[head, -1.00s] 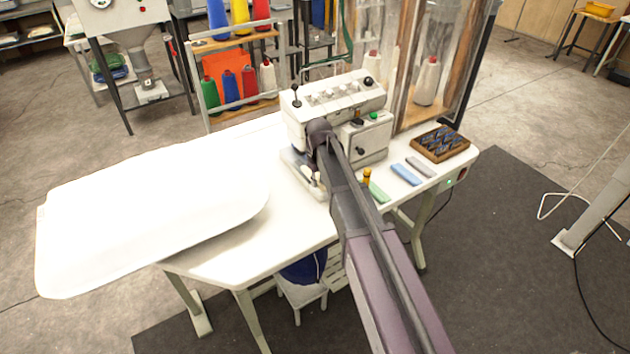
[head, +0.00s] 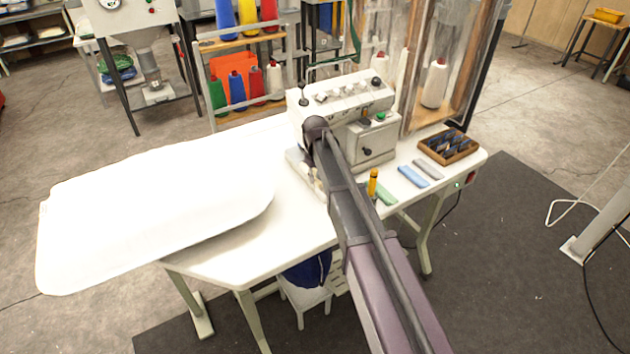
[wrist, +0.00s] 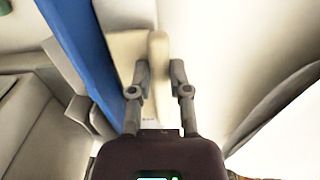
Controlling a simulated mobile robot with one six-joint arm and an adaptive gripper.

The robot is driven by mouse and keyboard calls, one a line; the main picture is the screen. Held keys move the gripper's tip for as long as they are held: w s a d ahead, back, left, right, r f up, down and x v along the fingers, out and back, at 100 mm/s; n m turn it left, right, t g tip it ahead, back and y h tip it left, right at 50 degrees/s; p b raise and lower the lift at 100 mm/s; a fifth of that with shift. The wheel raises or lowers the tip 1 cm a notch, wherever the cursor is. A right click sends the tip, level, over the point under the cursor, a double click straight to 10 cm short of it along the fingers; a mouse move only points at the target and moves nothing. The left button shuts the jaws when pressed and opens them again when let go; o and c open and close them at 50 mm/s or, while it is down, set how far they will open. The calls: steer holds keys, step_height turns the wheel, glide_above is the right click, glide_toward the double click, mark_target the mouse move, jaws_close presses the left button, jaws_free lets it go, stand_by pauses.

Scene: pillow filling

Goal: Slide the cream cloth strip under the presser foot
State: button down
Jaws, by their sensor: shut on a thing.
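The sewing machine (head: 345,98) stands on the white table, with my arm across its front left side. In the wrist view my gripper (wrist: 159,70) is shut on the cream cloth strip (wrist: 158,48), a narrow pale piece between the two fingertips. A broader flat cream piece (wrist: 123,50) lies just left of it; I cannot tell whether it is part of the strip. In the head view my arm hides the gripper tips and the strip. I cannot make out the presser foot in either view.
A large white pillow (head: 150,215) covers the left of the table (head: 285,235). A blue bar (wrist: 80,55) runs close left of my gripper.

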steer(key=shift+w+a+f, duration=0.15)
steer(key=shift+w+a, duration=0.4)
steer(key=shift+w, duration=0.2)
steer(key=shift+f+b, duration=0.4)
steer(key=shift+b, duration=0.15)
steer(key=c, duration=0.5)
jaws_free()
steer(key=shift+s+d, duration=0.1)
